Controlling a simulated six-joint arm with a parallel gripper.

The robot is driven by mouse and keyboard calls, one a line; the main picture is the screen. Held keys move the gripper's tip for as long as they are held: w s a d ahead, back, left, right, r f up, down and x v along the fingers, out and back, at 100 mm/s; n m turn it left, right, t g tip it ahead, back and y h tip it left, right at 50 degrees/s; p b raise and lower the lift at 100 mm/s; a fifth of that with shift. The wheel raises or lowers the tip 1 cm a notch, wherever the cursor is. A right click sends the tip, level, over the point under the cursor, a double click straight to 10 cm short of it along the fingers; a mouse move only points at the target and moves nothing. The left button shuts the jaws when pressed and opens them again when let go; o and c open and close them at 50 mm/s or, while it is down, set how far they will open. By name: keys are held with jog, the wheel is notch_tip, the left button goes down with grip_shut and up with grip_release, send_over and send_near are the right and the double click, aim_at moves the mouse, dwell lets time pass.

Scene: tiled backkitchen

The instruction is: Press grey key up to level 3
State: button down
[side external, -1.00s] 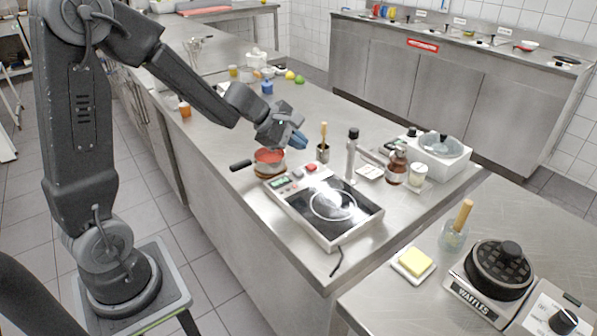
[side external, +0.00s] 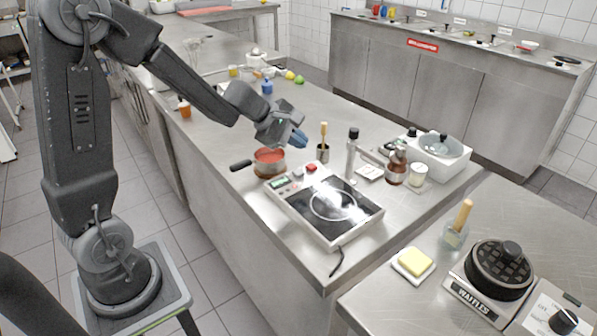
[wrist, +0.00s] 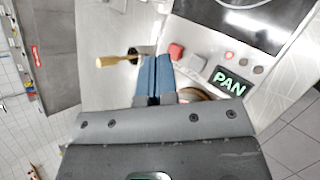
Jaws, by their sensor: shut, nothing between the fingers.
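The hob (side external: 355,228) lies on the steel counter with its dark glass top bare. On its panel are the grey key (side external: 297,173), the red key (side external: 311,168) and a display (side external: 279,182). In the wrist view, the grey key (wrist: 196,61) sits between the red key (wrist: 176,50) and the display (wrist: 230,83), which reads PAN in green. Small indicator dots (wrist: 243,62) line the panel. My gripper (side external: 299,139) is shut and empty, above and behind the panel. Its blue fingers (wrist: 153,75) appear apart from both keys.
A pot of red sauce (side external: 270,168) stands beside the hob, its dark handle pointing left. The counter's front left is clear.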

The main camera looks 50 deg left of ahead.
aim_at(298, 173)
notch_tip(298, 173, up, 4)
jog(key=shift+f, duration=0.25)
jog(key=shift+f, duration=0.1)
jog(key=shift+f, duration=4.35)
jog(key=shift+f, duration=0.1)
jog(key=shift+f, duration=0.3)
jog(key=shift+f, duration=0.5)
jog(key=shift+r, duration=0.95)
